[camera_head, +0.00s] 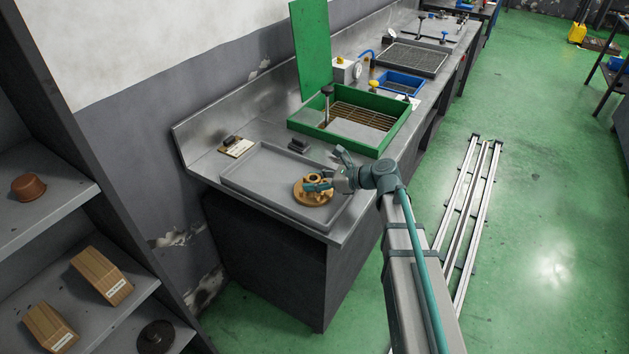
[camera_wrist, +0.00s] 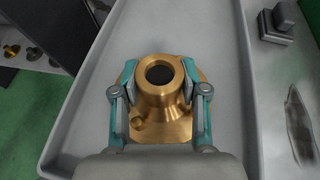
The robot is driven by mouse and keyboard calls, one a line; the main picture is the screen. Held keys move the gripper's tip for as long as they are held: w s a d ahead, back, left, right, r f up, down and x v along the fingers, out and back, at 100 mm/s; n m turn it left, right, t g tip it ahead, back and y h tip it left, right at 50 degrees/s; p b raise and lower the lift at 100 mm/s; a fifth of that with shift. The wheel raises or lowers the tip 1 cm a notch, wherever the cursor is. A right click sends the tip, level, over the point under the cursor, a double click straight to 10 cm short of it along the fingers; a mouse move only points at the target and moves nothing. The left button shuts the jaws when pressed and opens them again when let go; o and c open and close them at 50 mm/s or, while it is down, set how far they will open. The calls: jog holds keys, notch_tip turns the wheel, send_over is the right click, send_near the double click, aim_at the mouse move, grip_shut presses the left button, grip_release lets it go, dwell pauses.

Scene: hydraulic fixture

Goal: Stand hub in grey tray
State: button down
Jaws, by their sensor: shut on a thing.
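The hub (camera_head: 313,195) is a brass-coloured flanged piece with a raised neck. It is upright over the right part of the grey tray (camera_head: 262,163). In the wrist view the hub (camera_wrist: 161,98) shows its dark round bore facing the camera. My gripper (camera_head: 318,186) is shut on the hub's neck, one teal finger on each side, as the wrist view shows (camera_wrist: 160,85). The hub looks to be at or close to the tray floor; I cannot tell whether it touches. The grey tray also fills much of the wrist view (camera_wrist: 215,30).
A green open box (camera_head: 386,146) with a grate and a raised lid (camera_head: 311,50) stands behind the tray. A small dark block (camera_head: 299,145) and a labelled plate (camera_head: 237,147) lie behind the tray. A shelf with wooden blocks (camera_head: 102,275) is at the left. The tray's left part is clear.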

jog(key=c, duration=0.6)
grip_release()
jog(key=shift+r, duration=0.15)
jog(key=b+v, duration=0.1)
jog(key=v, duration=1.1)
jog(key=shift+b, duration=0.3)
